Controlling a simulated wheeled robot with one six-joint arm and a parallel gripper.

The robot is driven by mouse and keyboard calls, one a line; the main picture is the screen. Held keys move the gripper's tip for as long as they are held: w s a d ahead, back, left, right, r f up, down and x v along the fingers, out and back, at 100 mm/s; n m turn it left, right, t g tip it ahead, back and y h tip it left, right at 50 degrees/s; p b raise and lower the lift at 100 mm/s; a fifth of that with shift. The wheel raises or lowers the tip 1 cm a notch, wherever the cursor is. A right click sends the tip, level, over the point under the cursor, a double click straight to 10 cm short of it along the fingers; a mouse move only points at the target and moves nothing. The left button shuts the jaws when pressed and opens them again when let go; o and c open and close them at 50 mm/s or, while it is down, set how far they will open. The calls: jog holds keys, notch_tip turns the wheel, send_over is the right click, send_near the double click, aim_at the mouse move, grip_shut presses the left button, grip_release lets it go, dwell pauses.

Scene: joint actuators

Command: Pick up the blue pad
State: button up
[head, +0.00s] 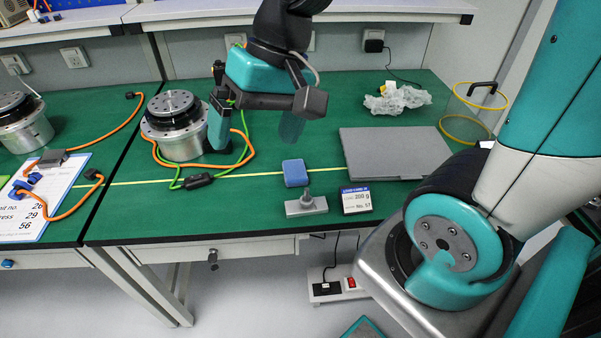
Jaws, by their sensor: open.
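The blue pad (295,173) is a small rounded block lying on the green bench top (250,222), near the middle of the head view. It lies just behind a small grey metal block with an upright knob (306,204). My gripper (254,132) is above the bench, behind and to the left of the pad. Its two teal fingers are spread wide and point down. Nothing is between them. The pad is fully in view and apart from the fingers.
A label card (356,199) stands right of the metal block. A grey flat panel (395,152) lies to the right. A round actuator (176,125) with orange and green cables stands to the left. Crumpled clear plastic (397,98) lies at the back. A yellow line crosses the bench.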

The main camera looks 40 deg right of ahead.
jog(key=w+d+f+m+b, duration=0.3)
jog(key=w+d+f+m, duration=0.3)
jog(key=w+d+m, duration=0.3)
jog(key=m+t+b, duration=0.2)
jog(key=m+b, duration=0.1)
jog(key=m, duration=1.1)
send_near(295, 169)
jog(key=b+x, duration=0.1)
jog(key=x, duration=0.2)
jog(key=shift+a+f+b, duration=0.15)
jog(key=shift+f+b, duration=0.1)
jog(key=shift+b, duration=0.05)
jog(key=x, duration=0.5)
jog(key=shift+w+f+b, duration=0.1)
jog(key=shift+f+b, duration=0.25)
jog(key=shift+b, duration=0.05)
jog(key=c, duration=0.6)
